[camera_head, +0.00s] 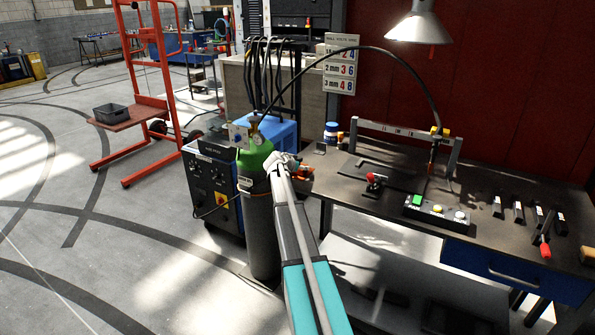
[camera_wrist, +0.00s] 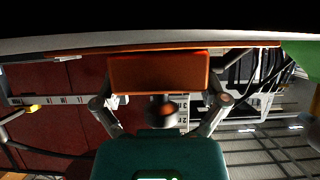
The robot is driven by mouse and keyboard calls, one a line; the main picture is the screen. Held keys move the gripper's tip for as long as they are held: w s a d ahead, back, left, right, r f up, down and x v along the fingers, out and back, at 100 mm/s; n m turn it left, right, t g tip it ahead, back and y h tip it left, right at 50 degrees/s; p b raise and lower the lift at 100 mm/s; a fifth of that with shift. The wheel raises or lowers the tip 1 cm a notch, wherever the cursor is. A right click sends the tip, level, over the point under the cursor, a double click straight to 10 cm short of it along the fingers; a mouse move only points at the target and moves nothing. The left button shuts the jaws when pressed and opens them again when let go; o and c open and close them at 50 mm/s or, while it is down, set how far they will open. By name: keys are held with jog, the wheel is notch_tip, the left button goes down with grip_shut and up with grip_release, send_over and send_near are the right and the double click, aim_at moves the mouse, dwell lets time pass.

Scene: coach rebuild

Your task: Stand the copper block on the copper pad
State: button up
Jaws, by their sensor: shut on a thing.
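The copper block (camera_wrist: 158,73) is a plain orange-brown block, held crosswise between the two fingers of my gripper (camera_wrist: 167,98) in the wrist view. My gripper is shut on it, with a finger at each end. In the head view my gripper (camera_head: 297,169) is at the left end of the dark workbench (camera_head: 345,188), near its edge. A bit of orange (camera_head: 306,171) shows there, partly hidden by my arm. I cannot make out the copper pad in either view. In the wrist view a pale edge (camera_wrist: 60,45) runs close along the block.
A green-topped gas cylinder (camera_head: 262,215) stands left of my gripper, beside a dark welding machine (camera_head: 212,185). A button box (camera_head: 437,210), a red-handled clamp (camera_head: 375,182) and a blue-and-white tin (camera_head: 331,131) are on the bench. A cable arches overhead.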

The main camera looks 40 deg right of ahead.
jog(key=shift+f, duration=0.15)
jog(key=o, duration=1)
jog(key=shift+c, duration=0.2)
jog(key=shift+a+r, duration=0.15)
jog(key=shift+r, duration=0.15)
jog(key=p+v, duration=0.6)
jog(key=v, duration=0.5)
jog(key=shift+s+a, duration=0.25)
jog(key=shift+r, duration=0.1)
